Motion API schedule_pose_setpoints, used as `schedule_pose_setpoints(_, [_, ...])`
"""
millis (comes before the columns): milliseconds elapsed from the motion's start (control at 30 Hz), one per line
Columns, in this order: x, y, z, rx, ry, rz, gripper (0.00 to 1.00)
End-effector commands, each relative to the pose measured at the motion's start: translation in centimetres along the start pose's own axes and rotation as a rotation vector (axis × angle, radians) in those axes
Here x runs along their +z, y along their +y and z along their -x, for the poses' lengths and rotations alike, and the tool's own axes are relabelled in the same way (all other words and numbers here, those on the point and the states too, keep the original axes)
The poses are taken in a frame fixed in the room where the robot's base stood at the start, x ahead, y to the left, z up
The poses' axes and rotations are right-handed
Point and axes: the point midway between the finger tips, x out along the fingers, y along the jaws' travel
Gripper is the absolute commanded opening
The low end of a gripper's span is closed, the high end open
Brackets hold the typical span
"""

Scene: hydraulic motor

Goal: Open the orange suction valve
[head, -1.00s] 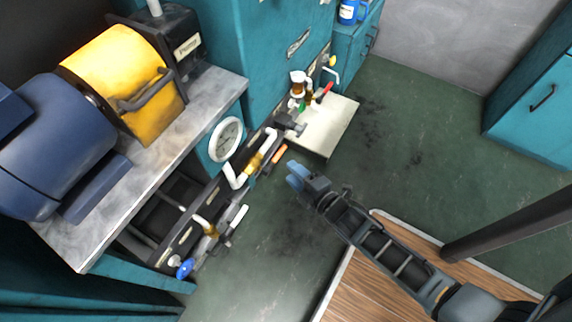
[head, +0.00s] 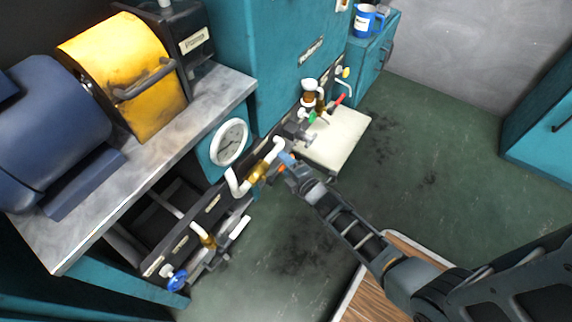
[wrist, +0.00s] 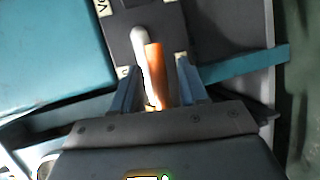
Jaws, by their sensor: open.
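The orange suction valve handle (wrist: 155,72) stands between my gripper's two fingers in the wrist view, with a white pipe (wrist: 139,48) close on its left. My gripper (wrist: 157,82) is open, with a finger on each side of the handle. A gap shows on the handle's right; whether the left finger touches anything I cannot tell. In the head view my gripper (head: 287,159) is at the pipe panel, beside the brass fitting (head: 258,170). There it hides most of the orange handle.
A blue valve knob (head: 177,280) is at the panel's near end. The green floor (head: 430,160) to the right is clear.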

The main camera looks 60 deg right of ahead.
Motion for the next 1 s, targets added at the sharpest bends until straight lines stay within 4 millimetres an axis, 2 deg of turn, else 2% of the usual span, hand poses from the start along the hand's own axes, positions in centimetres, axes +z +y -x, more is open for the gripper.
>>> schedule_pose_setpoints(267, [-0.02, 0.00, -0.14, -0.001, 0.000, 0.000, 0.43])
schedule_pose_setpoints(700, [-0.02, -0.01, -0.11, -0.001, 0.000, 0.000, 0.01])
schedule_pose_setpoints(1000, [-0.02, -0.02, -0.10, -0.001, 0.000, 0.000, 0.00])
